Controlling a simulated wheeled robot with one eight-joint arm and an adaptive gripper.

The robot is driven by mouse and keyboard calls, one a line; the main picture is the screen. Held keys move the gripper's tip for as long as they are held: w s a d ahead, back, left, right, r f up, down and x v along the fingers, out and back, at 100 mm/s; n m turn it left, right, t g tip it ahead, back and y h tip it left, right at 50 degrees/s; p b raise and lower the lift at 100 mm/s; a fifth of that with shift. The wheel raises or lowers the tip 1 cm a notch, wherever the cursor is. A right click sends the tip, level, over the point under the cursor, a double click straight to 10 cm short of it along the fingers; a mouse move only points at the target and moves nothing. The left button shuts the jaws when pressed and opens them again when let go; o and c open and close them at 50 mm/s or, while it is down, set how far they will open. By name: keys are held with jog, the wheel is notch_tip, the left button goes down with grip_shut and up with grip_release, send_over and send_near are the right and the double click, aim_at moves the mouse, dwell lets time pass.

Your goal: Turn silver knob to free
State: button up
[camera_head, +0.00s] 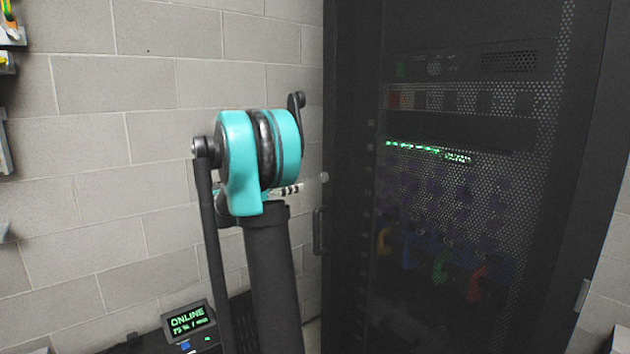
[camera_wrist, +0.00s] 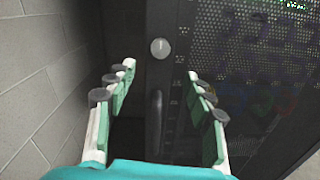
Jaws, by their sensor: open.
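The silver knob (camera_wrist: 160,48) is a small round disc on the dark front edge of the rack cabinet, above a black vertical handle (camera_wrist: 155,118) in the wrist view. In the head view the knob (camera_head: 324,177) shows small at the cabinet's left edge, with the handle (camera_head: 318,231) below it. My gripper (camera_wrist: 160,78) is open and empty. Its two pale green fingers stand on either side of the handle in the picture, with the knob beyond and above their tips. No contact with the knob shows. In the head view my teal arm joint hides most of the gripper.
The tall black cabinet (camera_head: 350,120) has a perforated door (camera_head: 545,120) with lit equipment and coloured cables behind it. A grey block wall (camera_head: 90,120) stands at left. A low unit with an "ONLINE" display (camera_head: 188,319) is at lower left.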

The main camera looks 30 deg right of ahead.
aim_at(321, 178)
jog(key=d, duration=1.1)
jog(key=shift+w+d, duration=0.2)
jog(key=shift+d, duration=0.15)
jog(key=c, duration=1.1)
jog(key=shift+c, duration=0.2)
